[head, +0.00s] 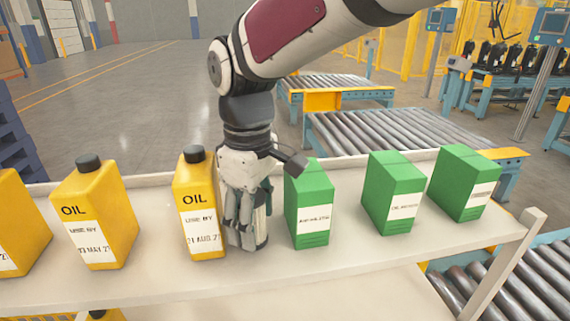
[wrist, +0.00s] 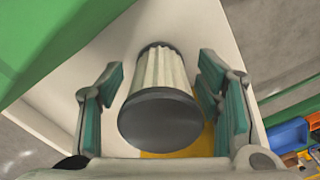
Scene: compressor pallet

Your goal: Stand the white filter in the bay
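The white filter (wrist: 161,72) is a pleated cylinder with dark end caps, seen in the wrist view between my two fingers. Its near dark cap (wrist: 160,122) faces the camera. My gripper (wrist: 163,75) is open around it, with a finger on each side and gaps between the pads and the pleats. In the head view my gripper (head: 244,240) points down at the shelf, between a yellow oil bottle and a green box, and its fingers largely hide the filter. I cannot tell where the bay is.
The pale shelf (head: 345,255) carries yellow oil bottles (head: 201,215) on the left and green boxes (head: 309,205) on the right. One bottle is very close to my gripper's left side. Roller conveyors (head: 375,132) stand behind the shelf.

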